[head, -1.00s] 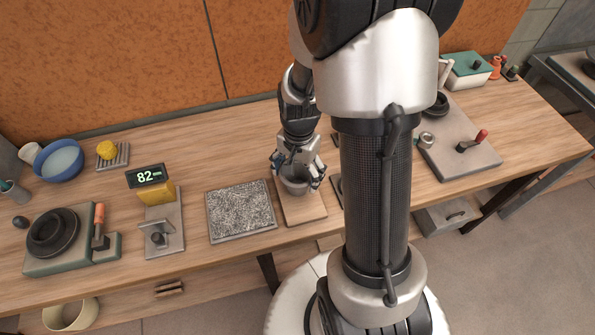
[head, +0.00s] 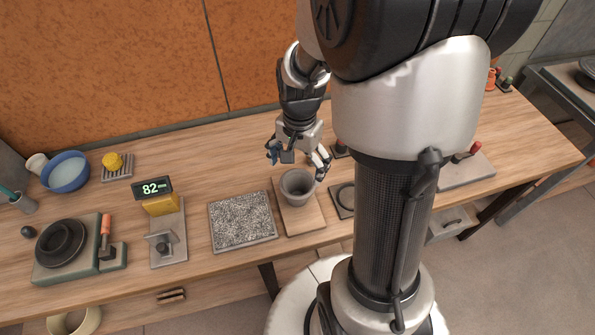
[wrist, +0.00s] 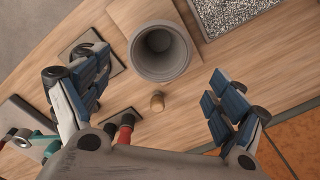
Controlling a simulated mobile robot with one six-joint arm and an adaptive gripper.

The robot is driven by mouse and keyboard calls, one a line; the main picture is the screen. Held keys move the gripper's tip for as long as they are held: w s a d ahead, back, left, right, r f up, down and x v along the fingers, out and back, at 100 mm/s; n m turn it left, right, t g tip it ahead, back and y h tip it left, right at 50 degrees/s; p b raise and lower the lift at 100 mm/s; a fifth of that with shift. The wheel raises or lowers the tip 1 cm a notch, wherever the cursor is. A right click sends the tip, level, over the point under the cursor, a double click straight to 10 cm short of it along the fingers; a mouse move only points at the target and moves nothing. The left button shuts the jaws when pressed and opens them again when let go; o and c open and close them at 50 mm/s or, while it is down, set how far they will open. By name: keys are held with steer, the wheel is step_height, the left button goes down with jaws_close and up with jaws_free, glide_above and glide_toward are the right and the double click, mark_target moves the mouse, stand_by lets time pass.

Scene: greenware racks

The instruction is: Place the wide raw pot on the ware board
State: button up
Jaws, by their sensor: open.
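The wide raw pot (head: 297,186) is a grey, round, open vessel. It stands upright on the ware board (head: 303,218), a light wooden board on the table; the wrist view also shows the pot (wrist: 161,66) on the board (wrist: 127,14). My gripper (head: 299,160) is open and empty, behind and above the pot in the head view. In the wrist view the fingers of my gripper (wrist: 155,100) are spread wide, and the pot lies beyond their tips, apart from them.
A speckled grey slab (head: 242,220) lies left of the board, and a dark square plate (head: 342,200) lies right of it. A small wooden cylinder (wrist: 157,102) stands near the pot. A scale reading 82 (head: 152,188) stands further left. Bare table lies behind the slab.

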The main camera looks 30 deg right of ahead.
steer(key=s+a+r+n+t, duration=0.1)
steer(key=s+a+r+n, duration=0.15)
steer(key=r, duration=0.35)
steer(key=s+a+r+n+t, duration=0.1)
steer(key=s+a+r+n, duration=0.15)
steer(key=r, duration=0.35)
steer(key=s+a+r+n+t, duration=0.2)
steer(key=s+a+r+n, duration=0.3)
steer(key=s+n, duration=0.2)
steer(key=shift+s+a+r, duration=0.35)
steer(key=shift+s+a, duration=0.05)
steer(key=shift+s, duration=0.3)
